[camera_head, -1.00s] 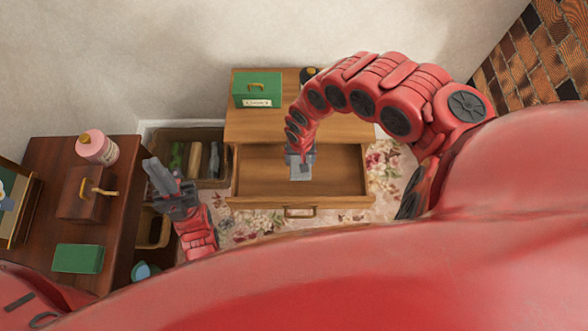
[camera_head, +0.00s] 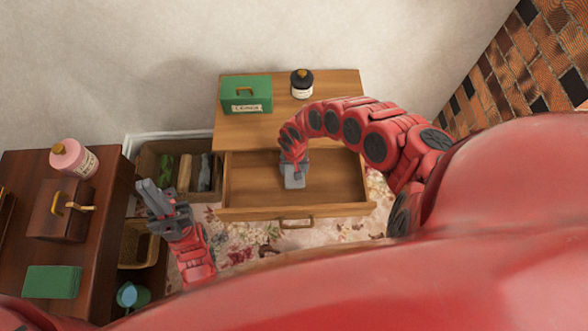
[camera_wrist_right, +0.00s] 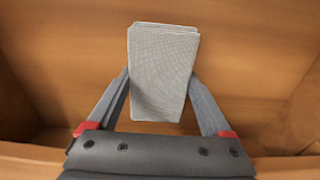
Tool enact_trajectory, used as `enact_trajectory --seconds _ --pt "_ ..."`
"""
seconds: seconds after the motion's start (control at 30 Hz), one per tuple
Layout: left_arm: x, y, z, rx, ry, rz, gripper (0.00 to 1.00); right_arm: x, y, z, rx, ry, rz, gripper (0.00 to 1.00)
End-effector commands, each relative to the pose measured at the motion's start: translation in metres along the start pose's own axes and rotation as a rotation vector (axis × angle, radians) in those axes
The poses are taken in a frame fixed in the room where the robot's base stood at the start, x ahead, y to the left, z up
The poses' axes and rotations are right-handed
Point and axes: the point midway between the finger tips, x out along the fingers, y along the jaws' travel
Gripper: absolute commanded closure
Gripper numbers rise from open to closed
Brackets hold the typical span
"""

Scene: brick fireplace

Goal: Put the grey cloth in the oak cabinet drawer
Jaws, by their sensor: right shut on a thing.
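The oak cabinet (camera_head: 330,129) has its drawer (camera_head: 340,190) pulled open, and the drawer looks empty apart from what my right gripper holds. My right gripper (camera_head: 294,172) reaches down over the drawer from above. In the right wrist view its fingers (camera_wrist_right: 160,100) are shut on the folded grey cloth (camera_wrist_right: 162,65), with the drawer's wooden floor and walls around it. I cannot tell whether the cloth touches the drawer floor. My left gripper (camera_head: 150,192) is held up at the left, apart from the drawer; its fingers look close together, but I cannot tell whether they are shut.
A crate (camera_head: 150,165) stands beside the cabinet.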

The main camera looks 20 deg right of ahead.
Motion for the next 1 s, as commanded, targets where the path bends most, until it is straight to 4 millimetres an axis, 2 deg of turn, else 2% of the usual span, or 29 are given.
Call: enact_trajectory --seconds 0.47,0.5,0.57,0.6,0.83,1.0 --pt "-0.003 0.0 0.001 0.0 0.0 0.0 1.0 0.009 -0.001 0.0 -0.001 0.001 0.001 0.71" --pt "-0.003 0.0 0.001 0.0 0.0 0.0 1.0 0.009 -0.001 0.0 -0.001 0.001 0.0 0.14" --pt "-0.002 0.0 0.0 0.0 0.0 0.0 1.0 0.008 -0.001 0.0 -0.001 0.001 0.0 0.04" --pt "-0.002 0.0 0.0 0.0 0.0 0.0 1.0 0.008 -0.001 0.0 -0.001 0.001 0.001 0.0" --pt "-0.001 0.0 0.0 0.0 0.0 0.0 1.0 0.007 0.0 0.0 -0.001 0.001 0.0 0.0" --pt "0.003 0.0 0.0 0.0 0.0 0.0 1.0 -0.006 0.0 -0.001 -0.003 0.002 0.0 0.0"
